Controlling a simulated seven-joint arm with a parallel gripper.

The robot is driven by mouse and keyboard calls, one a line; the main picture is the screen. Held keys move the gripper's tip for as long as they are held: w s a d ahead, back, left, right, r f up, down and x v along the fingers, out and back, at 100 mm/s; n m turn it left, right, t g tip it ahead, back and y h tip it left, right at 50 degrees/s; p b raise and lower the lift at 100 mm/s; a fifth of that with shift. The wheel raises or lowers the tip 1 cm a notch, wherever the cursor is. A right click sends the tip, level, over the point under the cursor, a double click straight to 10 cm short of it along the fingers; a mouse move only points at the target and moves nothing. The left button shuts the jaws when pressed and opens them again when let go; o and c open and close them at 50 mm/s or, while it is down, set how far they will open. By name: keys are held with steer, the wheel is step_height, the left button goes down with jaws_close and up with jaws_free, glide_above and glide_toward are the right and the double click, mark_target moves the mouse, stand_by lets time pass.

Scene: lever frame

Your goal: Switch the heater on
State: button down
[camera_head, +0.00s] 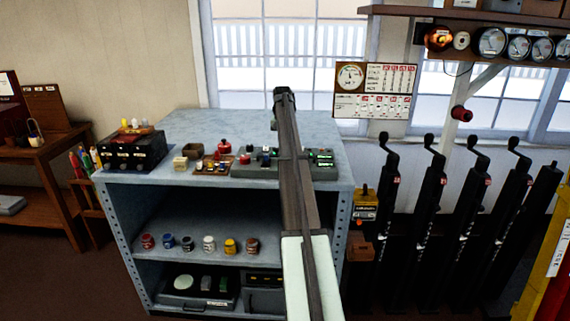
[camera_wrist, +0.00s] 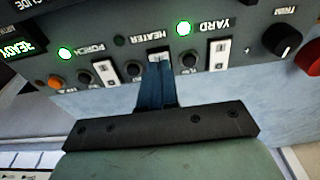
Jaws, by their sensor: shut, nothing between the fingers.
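The heater switch (camera_wrist: 160,54) is a white-plated switch below the HEATER label on a dark grey panel (camera_wrist: 260,18), in the wrist view. The small lamp (camera_wrist: 118,40) beside that label is dark. My gripper (camera_wrist: 157,66) is shut and empty. Its blue fingers are at the lower part of the heater switch and hide some of it; I cannot tell whether they touch it, or which way it is set. In the head view the panel (camera_head: 321,160) is on the grey bench, and my arm hides the gripper.
The porch lamp (camera_wrist: 64,53) and yard lamp (camera_wrist: 184,28) glow green. The porch switch (camera_wrist: 105,72) and yard switch (camera_wrist: 217,50) flank the heater switch. Black knobs, an orange button (camera_wrist: 54,82) and a red knob (camera_wrist: 309,57) are close by. Tall black levers (camera_head: 430,190) stand right of the bench.

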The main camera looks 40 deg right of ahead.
steer(key=shift+f, duration=0.65)
stand_by(0.4)
steer(key=shift+r, duration=3.55)
